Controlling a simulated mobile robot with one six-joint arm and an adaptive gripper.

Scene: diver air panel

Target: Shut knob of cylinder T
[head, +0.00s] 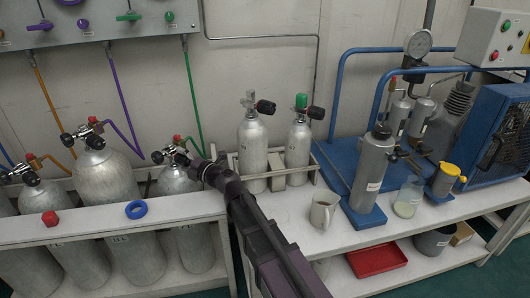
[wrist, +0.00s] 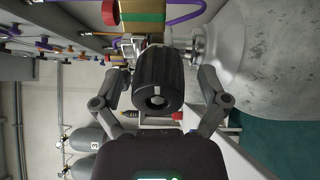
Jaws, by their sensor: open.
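In the wrist view a black ribbed knob (wrist: 157,75) sits between the two fingers of my gripper (wrist: 160,92). The fingers are open, one on each side, and I cannot tell whether they touch it. A silver cylinder (wrist: 275,60) fills the right of that view. In the head view my gripper (head: 196,166) is at the valve of a grey cylinder (head: 177,182) at the right end of the left rack. My gripper partly hides this valve. I cannot read a letter T on any cylinder.
Other valved cylinders (head: 105,178) stand left in the white rack (head: 90,230), with a red cap (head: 50,219) and a blue ring (head: 136,209) on its front ledge. Two cylinders (head: 252,142) stand right of my gripper. A mug (head: 323,210) stands on the bench nearby.

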